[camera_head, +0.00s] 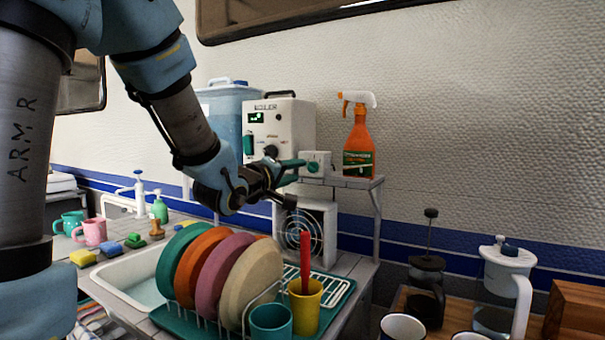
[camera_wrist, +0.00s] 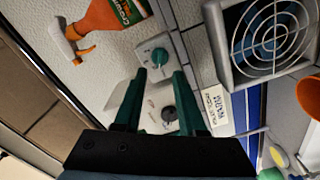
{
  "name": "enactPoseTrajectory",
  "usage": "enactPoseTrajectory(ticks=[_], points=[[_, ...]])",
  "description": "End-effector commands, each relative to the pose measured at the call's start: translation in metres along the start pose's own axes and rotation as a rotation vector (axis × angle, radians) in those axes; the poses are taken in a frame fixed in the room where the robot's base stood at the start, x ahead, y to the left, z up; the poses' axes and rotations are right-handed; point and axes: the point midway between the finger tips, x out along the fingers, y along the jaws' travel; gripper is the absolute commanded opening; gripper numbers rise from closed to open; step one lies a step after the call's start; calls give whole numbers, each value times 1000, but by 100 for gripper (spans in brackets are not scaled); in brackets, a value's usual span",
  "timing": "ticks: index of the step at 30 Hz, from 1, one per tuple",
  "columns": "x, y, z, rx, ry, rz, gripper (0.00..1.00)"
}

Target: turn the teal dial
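The teal dial (camera_wrist: 159,57) sits on the face of a small white box (camera_wrist: 150,44), just beyond my fingertips in the wrist view. In the head view the dial (camera_head: 313,167) shows small on the white box (camera_head: 322,158), which stands on a shelf left of an orange spray bottle. My gripper (camera_wrist: 160,74) has two teal fingers, apart and with nothing between their tips. They point at the dial, one toward each side of it; I cannot tell whether they touch it. In the head view my gripper (camera_head: 300,170) is right at the box.
A white boiler (camera_head: 293,118) stands behind my gripper. The spray bottle (camera_head: 358,140) is close at the right. A fan (camera_head: 310,225) sits below the shelf (camera_head: 352,182). Plates in a rack and a yellow cup (camera_head: 304,308) with a red handle stand below. A dark knob (camera_wrist: 168,113) shows between my fingers.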

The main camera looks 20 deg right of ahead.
Motion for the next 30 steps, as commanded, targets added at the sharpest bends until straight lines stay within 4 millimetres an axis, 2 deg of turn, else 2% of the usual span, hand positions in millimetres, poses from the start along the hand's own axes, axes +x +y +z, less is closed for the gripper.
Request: enactPoseTrajectory(ticks=[3, 10, 30], points=[[-24, -1, 0, 2, 2, -1, 40], [-52, 0, 0, 0, 1, 0, 40], [-56, 0, 0, 0, 0, 0, 40]])
